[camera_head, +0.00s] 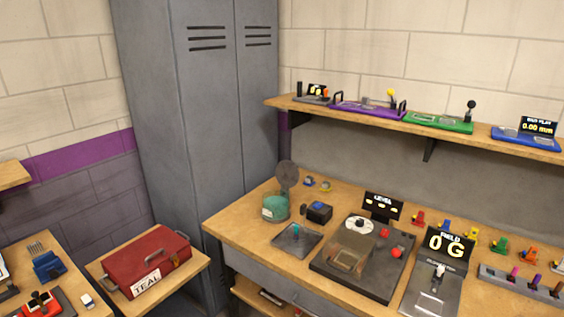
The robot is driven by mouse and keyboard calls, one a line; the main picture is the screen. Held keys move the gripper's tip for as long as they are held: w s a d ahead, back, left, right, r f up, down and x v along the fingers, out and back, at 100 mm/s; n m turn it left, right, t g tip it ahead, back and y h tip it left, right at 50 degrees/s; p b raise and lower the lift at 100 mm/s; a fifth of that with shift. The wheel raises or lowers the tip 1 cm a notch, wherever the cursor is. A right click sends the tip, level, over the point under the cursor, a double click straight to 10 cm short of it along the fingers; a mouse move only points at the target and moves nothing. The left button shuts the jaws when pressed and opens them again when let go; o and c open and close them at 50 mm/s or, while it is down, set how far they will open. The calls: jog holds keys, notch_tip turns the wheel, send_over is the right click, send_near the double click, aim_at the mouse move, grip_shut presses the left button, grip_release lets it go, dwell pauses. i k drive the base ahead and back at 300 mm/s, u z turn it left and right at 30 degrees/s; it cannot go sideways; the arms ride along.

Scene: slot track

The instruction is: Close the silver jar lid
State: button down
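A squat teal jar (275,208) with a pale label stands near the back left of the wooden workbench, close to the tall locker. Its round grey-silver lid (287,175) stands up at the jar's rear, tilted open above the rim. The lid seems to be joined to the jar at the back, but the joint is too small to make out. My gripper is not in view, and nothing touches the jar or lid.
Right of the jar are a small dark box (319,212) and a flat plate with a blue-tipped stick (296,238). A larger dark device (361,262) lies farther right. A shelf (428,126) overhangs the bench's back. A red toolbox (147,261) sits lower left.

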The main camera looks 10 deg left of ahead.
aim_at(287, 173)
jog(key=u, duration=0.45)
jog(key=i, duration=0.6)
jog(key=u, duration=0.85)
jog(key=i, duration=0.6)
jog(key=u, duration=0.35)
